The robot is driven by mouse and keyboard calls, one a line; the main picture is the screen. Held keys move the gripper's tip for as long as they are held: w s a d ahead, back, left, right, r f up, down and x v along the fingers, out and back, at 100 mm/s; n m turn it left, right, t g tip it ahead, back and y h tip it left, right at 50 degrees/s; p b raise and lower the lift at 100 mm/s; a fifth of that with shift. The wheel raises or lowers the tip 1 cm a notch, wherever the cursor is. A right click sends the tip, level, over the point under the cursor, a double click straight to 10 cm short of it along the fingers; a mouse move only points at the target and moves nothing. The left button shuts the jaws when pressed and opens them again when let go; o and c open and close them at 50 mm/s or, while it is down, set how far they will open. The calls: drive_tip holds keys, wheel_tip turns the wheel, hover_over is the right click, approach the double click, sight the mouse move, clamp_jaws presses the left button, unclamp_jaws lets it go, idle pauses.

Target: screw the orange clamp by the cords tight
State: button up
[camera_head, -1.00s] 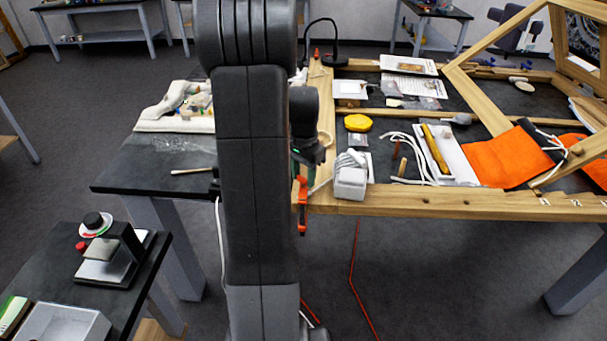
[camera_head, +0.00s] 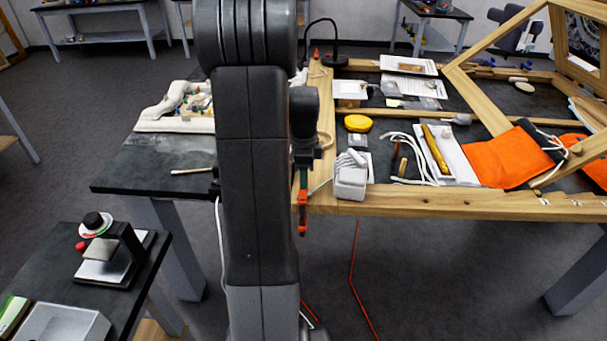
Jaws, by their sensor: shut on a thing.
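The orange clamp (camera_head: 302,212) sits on the near-left edge of the wooden frame, and its lower part hangs below the edge. My gripper (camera_head: 305,165) is directly above it, pointing down, and is shut on the clamp's upper part. My own arm covers much of the area to the left, and the exact contact at the fingertips is too small to make out.
A white block-like object (camera_head: 350,184) stands close to the right of the clamp. A yellow round thing (camera_head: 358,123) lies behind it. An orange cloth (camera_head: 505,160) lies at the right. A black desk lamp (camera_head: 333,60) stands at the back. Floor below the frame edge looks mostly open.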

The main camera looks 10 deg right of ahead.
drive_tip(key=shift+m, duration=0.6)
drive_tip(key=o, duration=1)
wheel_tip(320, 180, up, 14)
drive_tip(key=shift+f, duration=0.1)
wheel_tip(320, 180, down, 14)
drive_tip(key=shift+r, duration=0.1)
idle(0.6)
